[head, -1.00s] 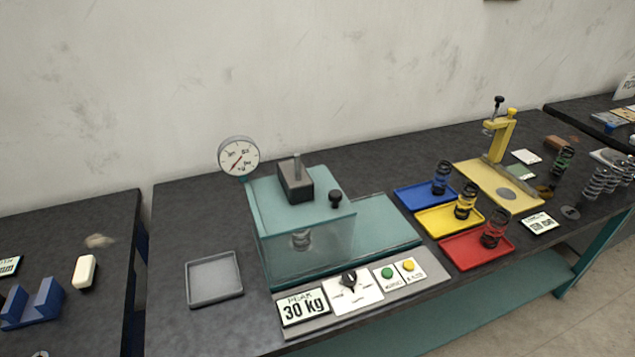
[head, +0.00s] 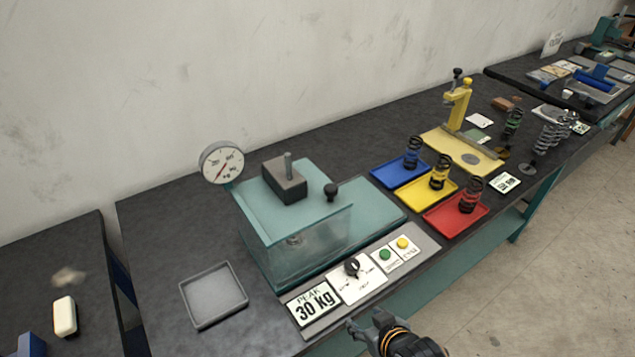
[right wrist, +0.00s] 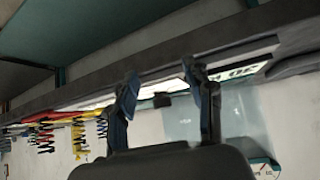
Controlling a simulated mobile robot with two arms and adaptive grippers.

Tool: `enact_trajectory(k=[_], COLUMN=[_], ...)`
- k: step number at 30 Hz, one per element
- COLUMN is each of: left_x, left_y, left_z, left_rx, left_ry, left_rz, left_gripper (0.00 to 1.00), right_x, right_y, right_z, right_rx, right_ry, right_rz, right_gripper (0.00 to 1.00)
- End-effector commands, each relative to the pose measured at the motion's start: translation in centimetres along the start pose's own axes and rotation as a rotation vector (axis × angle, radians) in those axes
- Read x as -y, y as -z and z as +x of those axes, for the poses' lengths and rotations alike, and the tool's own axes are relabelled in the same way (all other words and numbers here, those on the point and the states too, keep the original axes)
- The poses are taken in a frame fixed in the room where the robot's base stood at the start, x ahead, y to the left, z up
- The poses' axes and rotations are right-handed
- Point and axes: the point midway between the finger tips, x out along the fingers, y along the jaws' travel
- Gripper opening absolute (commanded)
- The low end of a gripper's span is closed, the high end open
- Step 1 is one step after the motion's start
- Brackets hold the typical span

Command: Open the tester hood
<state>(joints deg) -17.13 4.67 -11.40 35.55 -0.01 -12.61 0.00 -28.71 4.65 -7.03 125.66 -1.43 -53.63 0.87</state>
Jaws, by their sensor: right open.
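The tester hood (head: 300,228) is a teal-topped box with clear walls on the teal tester base (head: 385,212). It is down over the base, with a black knob (head: 331,191) on its top at the right. A dark block with a rod (head: 285,180) stands on top. A round dial gauge (head: 221,163) is at its back left. My right gripper (head: 365,330) is at the bottom of the head view, in front of the control panel and apart from the hood. Its fingers are open and empty in the right wrist view (right wrist: 165,95). My left gripper is not in view.
The control panel (head: 428,243) with a 30 kg display, dial and green and yellow buttons lies before the tester. An empty grey tray (head: 213,295) is at left. Blue, yellow and red trays (head: 455,215) with springs and a yellow press (head: 459,105) stand right.

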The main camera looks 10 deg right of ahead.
Motion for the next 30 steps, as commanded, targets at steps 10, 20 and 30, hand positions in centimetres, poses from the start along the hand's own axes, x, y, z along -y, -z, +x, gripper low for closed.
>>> enact_trajectory(k=[10, 20, 30], left_x=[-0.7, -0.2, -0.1], left_y=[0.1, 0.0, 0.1], left_z=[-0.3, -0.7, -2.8], left_rx=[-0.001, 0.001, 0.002], left_ry=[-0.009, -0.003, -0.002], left_rz=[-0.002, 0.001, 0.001], left_gripper=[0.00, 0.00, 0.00], right_x=[-0.7, -1.0, -1.3], right_y=[14.7, 20.0, 24.8], right_z=[-4.8, -8.2, -4.0], right_rx=[-0.594, -0.826, -0.823], right_ry=[-0.023, -0.033, -0.033], right_rz=[0.037, 0.044, 0.043], right_gripper=[0.52, 0.52, 0.52])
